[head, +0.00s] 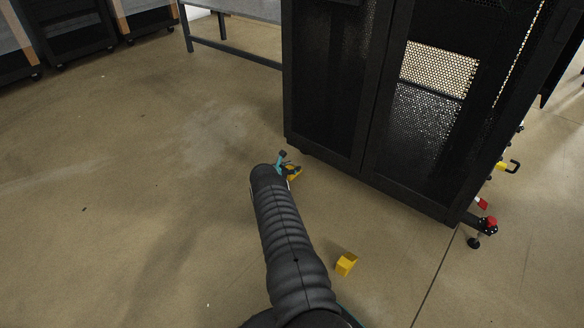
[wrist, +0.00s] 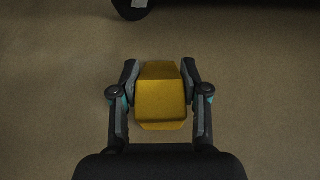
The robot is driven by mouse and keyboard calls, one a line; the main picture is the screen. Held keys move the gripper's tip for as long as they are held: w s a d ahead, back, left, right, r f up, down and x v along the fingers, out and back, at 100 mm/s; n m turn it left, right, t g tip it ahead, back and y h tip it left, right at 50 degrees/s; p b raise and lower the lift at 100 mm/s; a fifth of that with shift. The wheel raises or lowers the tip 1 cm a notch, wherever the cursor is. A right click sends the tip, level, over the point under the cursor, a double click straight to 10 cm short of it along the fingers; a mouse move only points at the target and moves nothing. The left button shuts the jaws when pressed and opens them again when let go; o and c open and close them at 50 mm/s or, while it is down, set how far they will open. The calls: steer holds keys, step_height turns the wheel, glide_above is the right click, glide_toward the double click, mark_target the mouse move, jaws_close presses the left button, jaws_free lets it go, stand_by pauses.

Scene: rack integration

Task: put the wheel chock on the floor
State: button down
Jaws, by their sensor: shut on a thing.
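A yellow wheel chock (wrist: 160,100) is between the two fingers of my gripper (wrist: 160,78) in the wrist view, with a finger against each side. My gripper is shut on it. In the head view a small part of the held yellow chock (head: 295,173) shows past the end of my arm, close to the rack's near left corner. The arm hides most of my gripper there. Bare floor (wrist: 50,80) lies behind the chock in the wrist view; I cannot tell whether the chock touches it.
A black rack cabinet (head: 335,90) with mesh doors stands just beyond my gripper. A second yellow block (head: 346,264) lies on the floor right of my arm. The floor at left is clear.

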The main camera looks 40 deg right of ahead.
steer(key=c, duration=0.5)
jaws_free()
steer(key=v, duration=1.2)
